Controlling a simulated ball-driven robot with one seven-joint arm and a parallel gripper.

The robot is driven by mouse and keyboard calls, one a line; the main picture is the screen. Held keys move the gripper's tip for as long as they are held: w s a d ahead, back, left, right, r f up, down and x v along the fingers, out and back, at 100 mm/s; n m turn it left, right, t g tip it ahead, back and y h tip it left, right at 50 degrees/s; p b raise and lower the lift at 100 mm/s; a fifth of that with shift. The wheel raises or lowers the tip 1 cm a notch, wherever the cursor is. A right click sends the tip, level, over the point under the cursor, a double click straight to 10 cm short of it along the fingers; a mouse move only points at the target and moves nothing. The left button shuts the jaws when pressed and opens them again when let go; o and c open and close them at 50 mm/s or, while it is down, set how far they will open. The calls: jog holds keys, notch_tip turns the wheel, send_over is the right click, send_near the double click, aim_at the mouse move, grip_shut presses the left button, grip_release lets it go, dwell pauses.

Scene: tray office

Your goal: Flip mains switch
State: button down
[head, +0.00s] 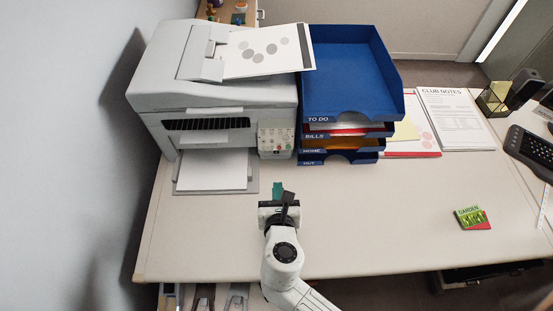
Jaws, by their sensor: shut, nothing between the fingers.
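The white printer (215,75) stands at the back left of the desk. Its control panel (275,140), with small buttons and a red spot, is on the front right. I cannot make out which of these, if any, is the mains switch. My gripper (282,190) is in front of the printer, low in the picture's middle, pointing toward the panel and apart from it. Its fingers, one dark and one with a teal part, look closed together with nothing held. The desk just under the gripper is hidden by my arm.
A stack of blue letter trays (347,75) stands right of the printer, close to the panel. Paper lies in the printer's output tray (181,191). The front middle desk is clear.

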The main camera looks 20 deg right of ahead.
send_near(276, 153)
jog(key=x, duration=0.5)
jog(key=shift+f+b, duration=0.35)
jog(key=shift+f, duration=0.05)
jog(key=shift+w+d+f, duration=0.1)
jog(key=shift+w+d, duration=0.15)
jog(key=shift+w, duration=0.35)
jog(key=shift+w+d, duration=0.1)
jog(key=shift+w, duration=0.1)
